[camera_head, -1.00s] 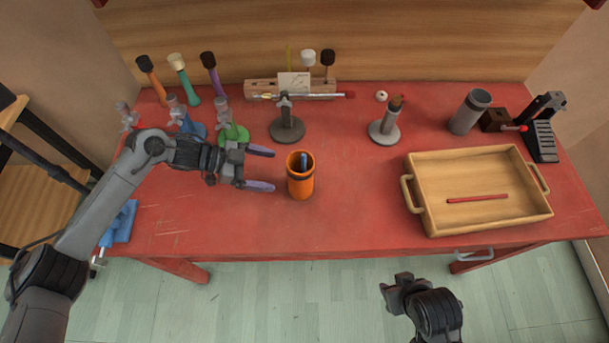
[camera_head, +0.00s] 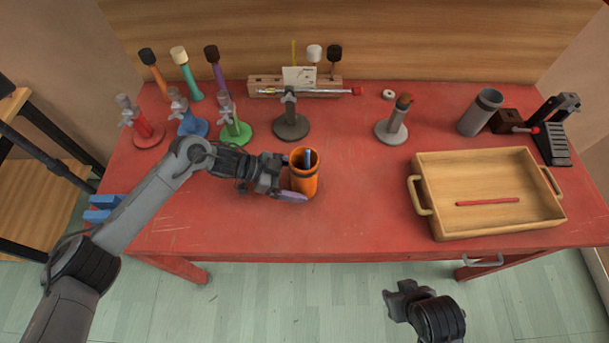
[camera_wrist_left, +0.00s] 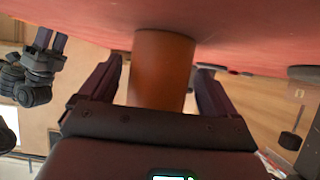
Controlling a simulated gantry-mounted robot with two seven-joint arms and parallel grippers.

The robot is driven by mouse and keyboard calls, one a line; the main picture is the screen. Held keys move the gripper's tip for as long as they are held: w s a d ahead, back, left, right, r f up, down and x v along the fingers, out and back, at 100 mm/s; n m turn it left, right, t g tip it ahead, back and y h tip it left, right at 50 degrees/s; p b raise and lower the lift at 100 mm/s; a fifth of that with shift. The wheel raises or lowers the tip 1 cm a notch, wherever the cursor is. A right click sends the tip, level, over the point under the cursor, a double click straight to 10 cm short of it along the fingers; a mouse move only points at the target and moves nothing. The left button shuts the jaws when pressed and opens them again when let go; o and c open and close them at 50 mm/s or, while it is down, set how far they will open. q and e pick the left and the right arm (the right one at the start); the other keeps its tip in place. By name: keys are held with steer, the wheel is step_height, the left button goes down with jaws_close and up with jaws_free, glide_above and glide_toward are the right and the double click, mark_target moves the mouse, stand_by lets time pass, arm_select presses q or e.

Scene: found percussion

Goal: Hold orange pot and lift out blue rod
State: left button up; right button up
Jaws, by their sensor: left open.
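My left gripper (camera_head: 292,177) is open, with one finger on each side of the pot. In the left wrist view the pot (camera_wrist_left: 160,70) sits between the two fingers, with gaps visible on both sides. My right gripper (camera_head: 402,297) hangs in front of the table's front edge; the left wrist view shows its two fingers (camera_wrist_left: 50,40) apart and empty.
A wooden tray (camera_head: 428,225) holding a red rod (camera_head: 487,202) stands at the right. A dark stand (camera_head: 291,127) is behind the pot, and a green-based stand (camera_head: 236,131) is behind my left wrist. The table between pot and tray is clear.

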arm_select(q)
steer(key=shift+d+f, duration=0.35)
steer(key=shift+d, duration=0.2)
steer(key=shift+c, duration=0.3)
steer(key=c, duration=0.6)
stand_by(0.5)
